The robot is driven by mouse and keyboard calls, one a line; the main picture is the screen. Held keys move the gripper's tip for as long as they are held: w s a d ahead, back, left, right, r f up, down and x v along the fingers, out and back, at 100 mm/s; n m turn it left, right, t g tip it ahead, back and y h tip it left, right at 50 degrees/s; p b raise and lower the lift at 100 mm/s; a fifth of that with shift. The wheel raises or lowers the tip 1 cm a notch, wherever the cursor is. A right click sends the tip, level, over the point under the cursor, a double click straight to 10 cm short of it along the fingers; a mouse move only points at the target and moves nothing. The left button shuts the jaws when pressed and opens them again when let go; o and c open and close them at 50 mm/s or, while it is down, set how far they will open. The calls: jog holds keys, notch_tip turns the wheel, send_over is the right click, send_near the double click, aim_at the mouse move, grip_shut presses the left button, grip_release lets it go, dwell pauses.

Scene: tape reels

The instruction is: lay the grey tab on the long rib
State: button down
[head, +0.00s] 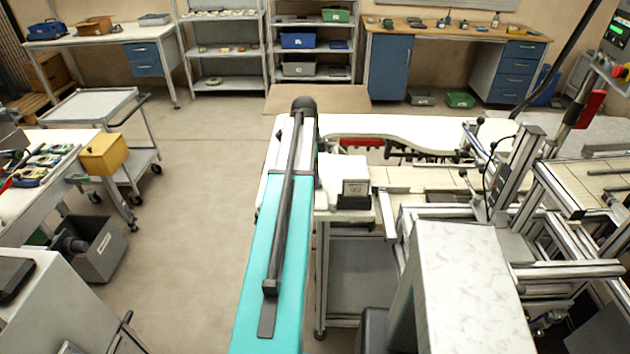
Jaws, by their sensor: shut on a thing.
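I cannot make out the grey tab or the long rib in the head view. My gripper does not show. My own teal and white arm stretches up the middle of the picture and hides what lies behind it. Whatever is at the arm's far end is hidden or out of the picture.
A machine with a pale sloped cover (470,285) and metal frame fills the right. A grey trolley (95,105) and yellow box (103,153) stand left. The floor (200,230) between is clear.

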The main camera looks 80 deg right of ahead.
jog(key=shift+r+b, duration=0.5)
jog(key=shift+r, duration=0.4)
jog(key=shift+a+r, duration=0.15)
jog(key=shift+a, duration=0.1)
jog(key=s+a+r+b, duration=0.1)
jog(key=a+b, duration=0.4)
jog(key=a, duration=1)
jog(key=shift+s+a+r, duration=0.2)
jog(key=shift+s+r, duration=0.1)
jog(key=shift+s, duration=0.15)
